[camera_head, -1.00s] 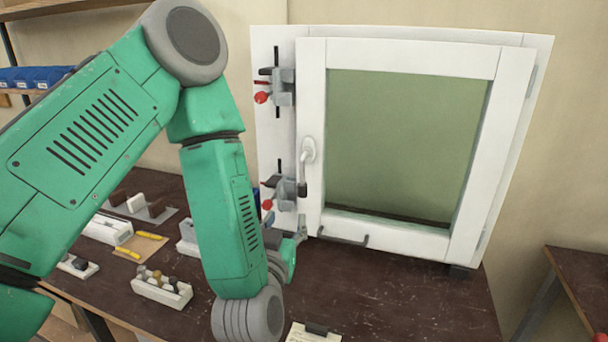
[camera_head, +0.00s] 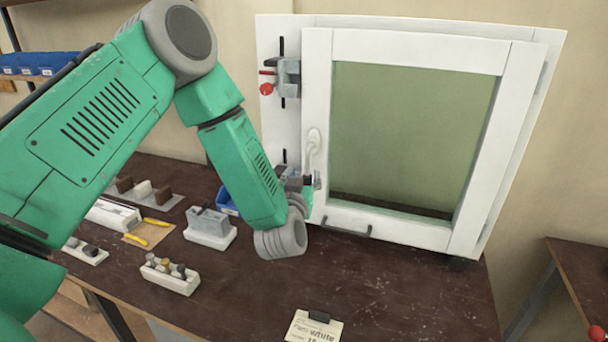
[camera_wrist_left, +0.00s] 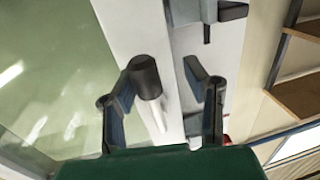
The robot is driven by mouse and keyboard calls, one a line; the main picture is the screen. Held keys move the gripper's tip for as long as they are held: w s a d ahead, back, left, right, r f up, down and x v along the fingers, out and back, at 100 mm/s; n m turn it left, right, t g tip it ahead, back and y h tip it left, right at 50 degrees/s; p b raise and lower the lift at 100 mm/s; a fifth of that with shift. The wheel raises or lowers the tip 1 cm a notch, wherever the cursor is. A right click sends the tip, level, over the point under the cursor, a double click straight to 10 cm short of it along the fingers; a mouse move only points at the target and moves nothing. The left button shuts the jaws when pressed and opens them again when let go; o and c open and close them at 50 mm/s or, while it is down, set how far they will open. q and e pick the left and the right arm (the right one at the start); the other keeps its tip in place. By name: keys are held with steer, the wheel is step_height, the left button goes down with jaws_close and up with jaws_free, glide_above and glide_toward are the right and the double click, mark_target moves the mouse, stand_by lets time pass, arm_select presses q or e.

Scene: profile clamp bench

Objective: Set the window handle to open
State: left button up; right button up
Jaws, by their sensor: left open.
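The window handle (camera_head: 312,146) is a white lever on the left stile of the white window sash (camera_head: 418,232). It hangs down. In the left wrist view the handle (camera_wrist_left: 154,113) shows its dark end cap between my fingers, closer to the left one. My left gripper (camera_head: 309,186) is at the handle's lower end in the head view, partly hidden by my wrist. It is open in the left wrist view (camera_wrist_left: 164,66), its fingers on either side of the handle. I cannot tell whether either finger touches it. My right gripper is not in view.
A clamp with a red knob (camera_head: 288,77) sits on the frame left of the handle. A lower clamp is mostly hidden behind my arm.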

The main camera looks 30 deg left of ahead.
arm_select(q)
steer(key=shift+w+d+r, duration=0.15)
steer(key=shift+w+d, duration=0.05)
steer(key=shift+d, duration=0.65)
steer(key=c, duration=0.3)
jaws_close()
steer(key=shift+s+a, duration=0.1)
steer(key=shift+a, duration=0.45)
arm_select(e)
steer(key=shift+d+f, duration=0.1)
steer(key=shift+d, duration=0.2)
arm_select(q)
steer(key=shift+d, duration=0.15)
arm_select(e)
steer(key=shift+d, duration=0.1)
